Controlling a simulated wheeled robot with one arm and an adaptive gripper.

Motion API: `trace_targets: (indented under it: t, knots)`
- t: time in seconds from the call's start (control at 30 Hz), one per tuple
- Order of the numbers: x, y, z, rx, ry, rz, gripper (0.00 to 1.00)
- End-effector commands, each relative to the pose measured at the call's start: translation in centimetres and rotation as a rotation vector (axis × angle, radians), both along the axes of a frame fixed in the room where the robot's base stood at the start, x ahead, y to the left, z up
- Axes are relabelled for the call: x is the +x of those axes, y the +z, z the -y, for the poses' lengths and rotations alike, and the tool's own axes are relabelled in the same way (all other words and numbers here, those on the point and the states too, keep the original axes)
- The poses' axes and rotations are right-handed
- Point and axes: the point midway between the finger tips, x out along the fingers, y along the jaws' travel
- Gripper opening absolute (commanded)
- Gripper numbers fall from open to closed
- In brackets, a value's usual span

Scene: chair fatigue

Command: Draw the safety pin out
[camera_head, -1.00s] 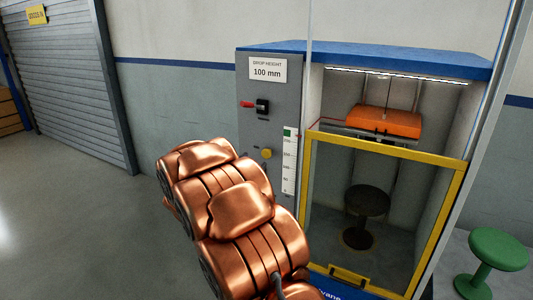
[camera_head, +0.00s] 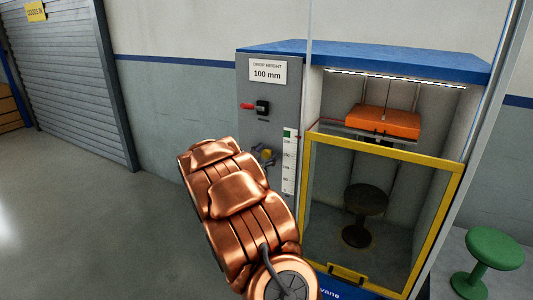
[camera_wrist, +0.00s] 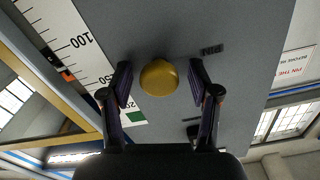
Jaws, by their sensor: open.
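A round yellow knob (camera_wrist: 158,77) stands out from the grey panel (camera_wrist: 215,80); I cannot tell for sure that it is the safety pin's head. My open gripper (camera_wrist: 160,75) faces the panel, with one finger on each side of the knob and a gap on both sides. In the head view the knob (camera_head: 267,152) is partly covered by my gripper, beyond my copper-coloured arm.
A red-handled black switch (camera_head: 261,106) is above the knob, and a white scale (camera_head: 289,165) is to its right. The cabinet holds an orange weight (camera_head: 384,122) above a dark stool (camera_head: 364,205), behind a yellow-framed guard (camera_head: 383,147). A green stool (camera_head: 493,248) stands right. Open floor lies left.

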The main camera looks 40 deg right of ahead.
Motion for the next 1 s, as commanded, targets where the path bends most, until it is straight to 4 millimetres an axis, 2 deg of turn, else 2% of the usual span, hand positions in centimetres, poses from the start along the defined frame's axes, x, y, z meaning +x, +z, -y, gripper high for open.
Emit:
trace_targets:
  t: [0.23,0.8,1.0]
  knots:
    - [0.01,-0.05,0.03,0.001,0.000,0.000,0.60]
    - [0.00,-0.06,0.02,0.001,0.000,-0.001,0.01]
    - [-0.01,-0.08,0.01,0.001,0.000,-0.001,0.00]
